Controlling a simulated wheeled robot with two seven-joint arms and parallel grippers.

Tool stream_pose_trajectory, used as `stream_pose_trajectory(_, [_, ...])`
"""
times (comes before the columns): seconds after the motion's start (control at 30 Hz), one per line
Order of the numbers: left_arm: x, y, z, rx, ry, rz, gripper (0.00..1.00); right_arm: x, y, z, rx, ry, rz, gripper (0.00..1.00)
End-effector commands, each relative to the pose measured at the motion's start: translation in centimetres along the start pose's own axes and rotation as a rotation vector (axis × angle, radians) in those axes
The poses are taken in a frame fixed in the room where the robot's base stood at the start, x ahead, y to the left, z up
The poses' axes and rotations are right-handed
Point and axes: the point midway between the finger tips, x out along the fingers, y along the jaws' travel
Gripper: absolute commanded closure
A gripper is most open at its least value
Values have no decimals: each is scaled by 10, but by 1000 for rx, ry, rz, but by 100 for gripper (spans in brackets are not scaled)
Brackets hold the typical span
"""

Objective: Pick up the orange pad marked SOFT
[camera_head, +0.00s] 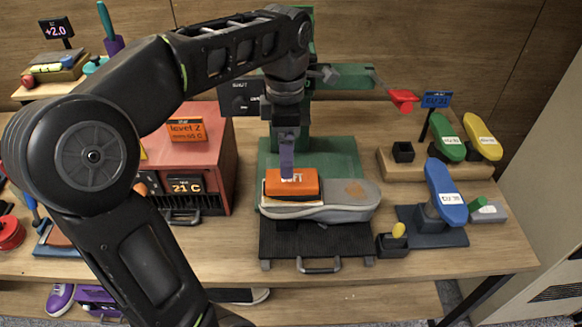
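The orange pad (303,187) marked SOFT lies on top of a grey sneaker (345,201), towards the shoe's left end. Part of its lettering is hidden behind my finger. My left gripper (288,176) points straight down, its visible finger overlapping the pad's upper edge. Its fingers line up in this view, so I cannot tell the gap between them or whether they touch the pad. The sneaker rests on a black plate (317,241) in front of a green machine (345,158). My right gripper is not in view.
A red box (215,150) with a "21 C" display stands left of the machine. A red-handled lever (403,97) reaches out at upper right. Green, yellow and blue soles (446,192) stand on holders at right. Bare table (470,258) shows at front right.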

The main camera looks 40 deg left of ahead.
Motion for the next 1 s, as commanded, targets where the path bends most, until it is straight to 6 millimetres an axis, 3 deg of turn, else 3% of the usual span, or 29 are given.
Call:
stream_pose_trajectory(0.27, [2,0,0,1,0,0,18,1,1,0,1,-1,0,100])
stream_pose_trajectory(0.5, [26,0,0,2,0,-1,18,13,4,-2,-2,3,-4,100])
stream_pose_trajectory(0.87, [28,0,0,2,0,-1,18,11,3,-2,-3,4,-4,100])
stream_pose_trajectory(1.0, [38,1,1,1,2,-4,18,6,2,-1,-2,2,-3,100])
